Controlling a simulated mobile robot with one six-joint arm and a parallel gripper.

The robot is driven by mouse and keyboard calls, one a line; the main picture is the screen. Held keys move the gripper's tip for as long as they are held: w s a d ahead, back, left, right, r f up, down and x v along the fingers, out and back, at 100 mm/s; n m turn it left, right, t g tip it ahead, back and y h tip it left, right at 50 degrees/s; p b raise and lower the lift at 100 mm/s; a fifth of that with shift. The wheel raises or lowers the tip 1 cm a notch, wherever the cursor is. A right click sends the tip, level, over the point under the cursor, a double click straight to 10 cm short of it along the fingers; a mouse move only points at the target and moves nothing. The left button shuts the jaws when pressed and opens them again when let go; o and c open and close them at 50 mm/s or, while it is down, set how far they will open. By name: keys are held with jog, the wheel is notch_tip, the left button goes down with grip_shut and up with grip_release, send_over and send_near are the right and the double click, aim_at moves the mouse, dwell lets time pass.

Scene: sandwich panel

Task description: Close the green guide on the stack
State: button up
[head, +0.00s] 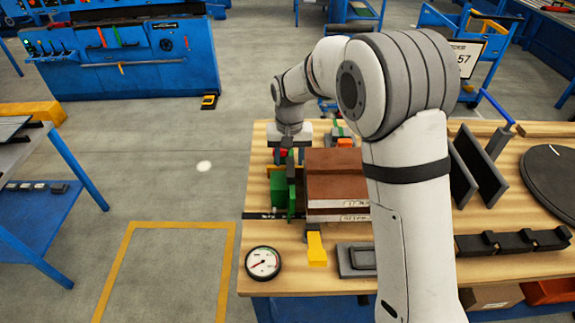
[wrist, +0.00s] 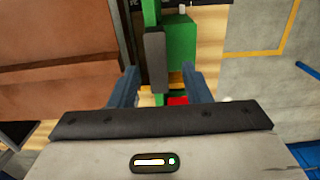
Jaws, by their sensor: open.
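The green guide (head: 279,188) stands upright on the wooden bench at the left side of the stack. The stack (head: 337,185) is made of brown slabs with pale edges. In the wrist view the green guide (wrist: 180,42) shows ahead of my gripper, with a dark grey bar (wrist: 156,58) beside it. The brown stack (wrist: 60,45) lies to the left, with a narrow gap between it and the guide. My gripper (wrist: 160,80) is open, its two blue fingers apart on either side of the grey bar. I cannot tell whether they touch anything.
A dial gauge (head: 263,263) and a yellow block (head: 316,249) sit near the bench's front edge. A grey block (head: 356,259) lies right of them. Dark upright plates (head: 480,165) and a round black disc (head: 553,175) stand right of my arm.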

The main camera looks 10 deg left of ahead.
notch_tip(320, 180, up, 5)
jog(key=shift+f+b, duration=0.1)
jog(key=shift+b, duration=0.25)
jog(key=shift+c, duration=0.4)
